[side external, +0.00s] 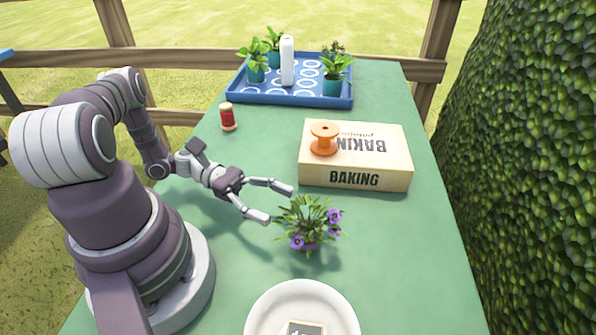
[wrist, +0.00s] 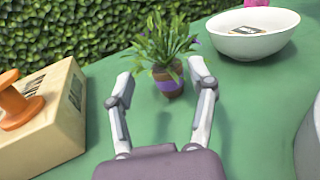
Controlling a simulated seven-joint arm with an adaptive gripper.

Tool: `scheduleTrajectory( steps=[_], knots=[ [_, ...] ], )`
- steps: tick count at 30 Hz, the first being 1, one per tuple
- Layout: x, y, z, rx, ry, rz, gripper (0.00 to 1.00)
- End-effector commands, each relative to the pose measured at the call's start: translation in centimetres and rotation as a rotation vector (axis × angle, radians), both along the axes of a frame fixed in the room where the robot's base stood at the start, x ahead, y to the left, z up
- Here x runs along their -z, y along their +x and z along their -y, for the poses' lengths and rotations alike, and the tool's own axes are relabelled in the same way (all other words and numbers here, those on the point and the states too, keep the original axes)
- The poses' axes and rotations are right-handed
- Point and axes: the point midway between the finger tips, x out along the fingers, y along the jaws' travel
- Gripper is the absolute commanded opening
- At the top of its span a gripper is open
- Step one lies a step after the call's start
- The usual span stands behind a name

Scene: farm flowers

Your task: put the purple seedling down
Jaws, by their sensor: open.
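The purple seedling (side external: 309,224) has green leaves and purple flowers and stands upright on the green table. In the wrist view the seedling (wrist: 168,50) shows a small brown pot with a purple band, resting on the table just ahead of the fingertips. My gripper (side external: 281,203) is open and low, to the left of the seedling, with its fingers pointing at it. In the wrist view my gripper (wrist: 160,82) has its fingers spread on either side of the pot's near side. I cannot tell whether either finger touches it.
A baking box (side external: 356,157) carries an orange spool (side external: 324,139). A white bowl (side external: 302,296) sits at the front. A red spool (side external: 228,117) stands at the left edge. A blue tray (side external: 290,99) with potted plants and a white bottle (side external: 287,61) is at the back. The table's right side is clear.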

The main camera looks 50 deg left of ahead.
Motion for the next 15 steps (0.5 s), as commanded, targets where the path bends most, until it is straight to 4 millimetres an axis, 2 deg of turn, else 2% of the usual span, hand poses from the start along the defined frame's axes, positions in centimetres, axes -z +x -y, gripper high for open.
scheduleTrajectory(
  steps=[9,15],
  knots=[
    [-0.1,2.0,5.3,0.012,0.002,0.0,0.56],
    [0.0,2.4,6.3,0.008,0.004,0.0,0.56]
  ],
)
